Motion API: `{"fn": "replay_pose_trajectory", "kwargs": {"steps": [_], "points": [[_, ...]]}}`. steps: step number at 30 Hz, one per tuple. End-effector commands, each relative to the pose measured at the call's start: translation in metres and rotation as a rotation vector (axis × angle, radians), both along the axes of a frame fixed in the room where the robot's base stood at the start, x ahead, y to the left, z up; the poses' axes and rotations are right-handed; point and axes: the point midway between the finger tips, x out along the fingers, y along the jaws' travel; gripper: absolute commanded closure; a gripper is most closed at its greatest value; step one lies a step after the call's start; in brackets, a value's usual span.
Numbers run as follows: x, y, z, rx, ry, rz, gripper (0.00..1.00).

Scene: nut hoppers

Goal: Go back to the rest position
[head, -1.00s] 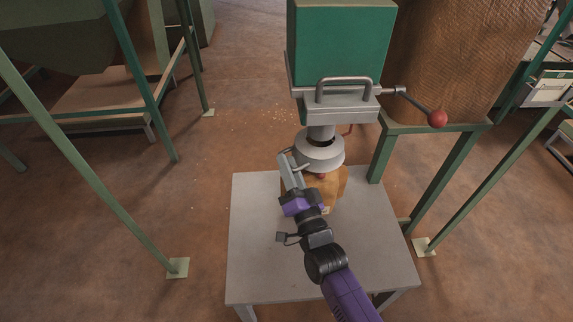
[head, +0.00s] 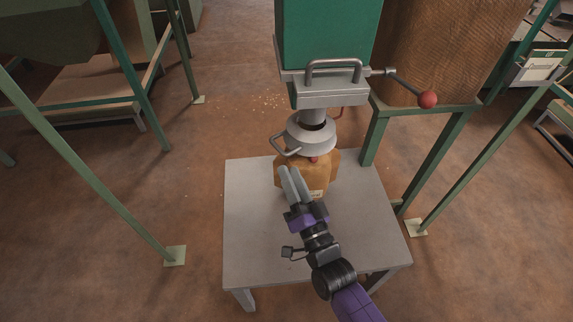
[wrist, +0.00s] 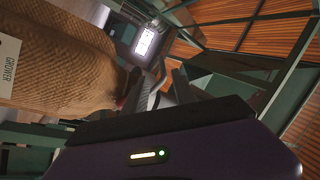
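My gripper (head: 288,170) is in the middle of the head view, over the grey table and in front of the small brown sack. Its two grey fingers point away from me with a narrow gap between them, and I see nothing held in it. The fingers hide part of the sack's left side. The small sack (head: 326,178) stands on the table under the round grey spout collar (head: 306,140), which has a loop handle at its left. A red spot shows at the sack's neck. In the wrist view a woven sack (wrist: 60,75) labelled GROWER fills the left.
The grey table (head: 252,235) has bare room in front and at left. A green hopper body (head: 328,30) hangs above, with a red-knobbed lever (head: 428,99) at right. Green frame legs (head: 80,165) stand on both sides. A large woven sack (head: 440,50) is at the back right.

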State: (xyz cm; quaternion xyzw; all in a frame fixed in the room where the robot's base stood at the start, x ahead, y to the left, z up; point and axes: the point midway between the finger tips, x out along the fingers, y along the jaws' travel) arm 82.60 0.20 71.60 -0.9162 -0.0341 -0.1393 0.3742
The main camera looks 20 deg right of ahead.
Motion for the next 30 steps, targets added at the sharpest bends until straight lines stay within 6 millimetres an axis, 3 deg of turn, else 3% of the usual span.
{"fn": "replay_pose_trajectory", "kwargs": {"steps": [20, 22, 26, 30], "points": [[-0.001, 0.001, -0.003, -0.043, 0.012, -0.008, 0.68], [0.0, 0.004, 0.013, -0.107, -0.002, -0.017, 0.68], [-0.027, 0.007, 0.024, -0.238, 0.014, -0.031, 0.68], [-0.069, 0.008, 0.025, -0.359, 0.057, -0.041, 0.68]]}}
